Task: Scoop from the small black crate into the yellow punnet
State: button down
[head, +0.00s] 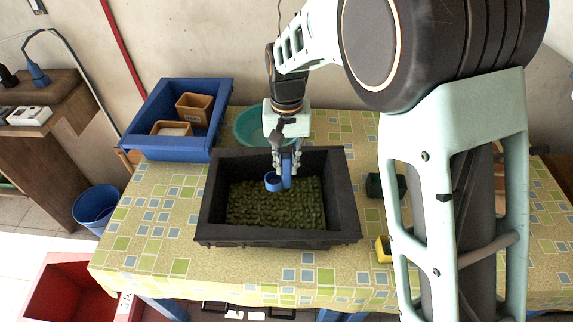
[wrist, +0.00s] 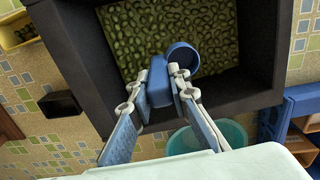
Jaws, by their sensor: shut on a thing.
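A black crate (head: 215,205) stands on the table with a layer of small green produce (head: 275,205) inside; it fills the top of the wrist view (wrist: 75,45). My gripper (head: 283,160) is shut on the handle of a blue scoop (head: 272,181). The scoop cup (wrist: 183,55) hangs over the produce inside the crate's walls; I cannot tell whether it touches the produce or what it holds. The yellow punnet (head: 381,251) is right of the crate, partly hidden by my arm. In the wrist view the punnet (wrist: 20,42) shows some green pieces inside.
A small dark box (head: 374,185) stands right of the crate. A teal bowl (head: 245,125) is behind it. A blue crate (head: 180,150) with two brown containers is back left. A blue bucket (head: 95,208) and red crate (head: 65,290) are left of the table.

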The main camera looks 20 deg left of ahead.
aim_at(287, 156)
jog(key=shift+r+p, duration=1.45)
jog(key=shift+r, duration=0.95)
